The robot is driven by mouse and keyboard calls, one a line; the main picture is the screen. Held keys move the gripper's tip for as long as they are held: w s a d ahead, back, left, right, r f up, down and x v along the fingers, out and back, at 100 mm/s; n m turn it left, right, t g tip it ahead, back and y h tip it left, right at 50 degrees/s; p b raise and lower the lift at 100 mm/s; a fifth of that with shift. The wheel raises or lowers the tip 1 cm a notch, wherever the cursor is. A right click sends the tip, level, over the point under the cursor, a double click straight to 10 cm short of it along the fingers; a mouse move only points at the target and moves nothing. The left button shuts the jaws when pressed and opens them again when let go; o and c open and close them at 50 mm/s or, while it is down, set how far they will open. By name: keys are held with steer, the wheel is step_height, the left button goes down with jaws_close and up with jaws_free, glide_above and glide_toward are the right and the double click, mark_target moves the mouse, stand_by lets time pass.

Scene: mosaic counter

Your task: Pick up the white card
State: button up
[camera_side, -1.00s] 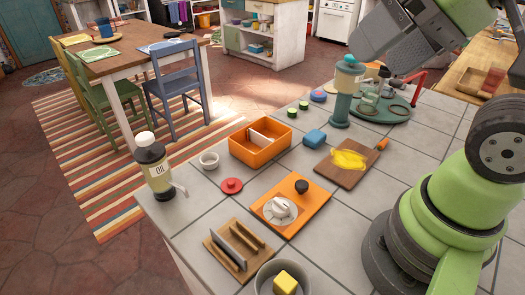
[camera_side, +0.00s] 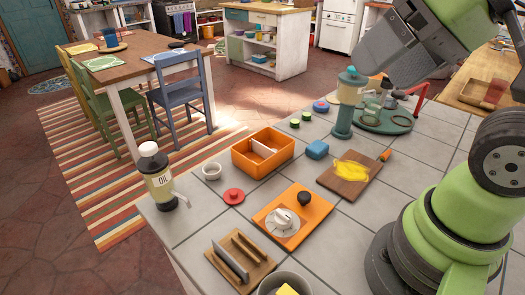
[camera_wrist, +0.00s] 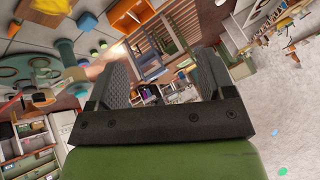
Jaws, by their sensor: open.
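A thin white upright panel (camera_side: 263,148) stands inside the orange box (camera_side: 250,168) in the side view; it looks like the white card, though I cannot tell it surely from a divider. In the side view my wrist is high at the upper right, well above the counter and far from the box. The orange box also shows at the top of the wrist view (camera_wrist: 128,14).
Around the box are a white cup (camera_side: 211,171), red lid (camera_side: 233,196), blue block (camera_side: 317,149) and oil bottle (camera_side: 157,180). A teal dispenser (camera_side: 344,115) stands tall behind.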

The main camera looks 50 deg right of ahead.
steer(key=c, duration=0.8)
steer(key=shift+o, duration=0.2)
steer(key=shift+w, duration=0.1)
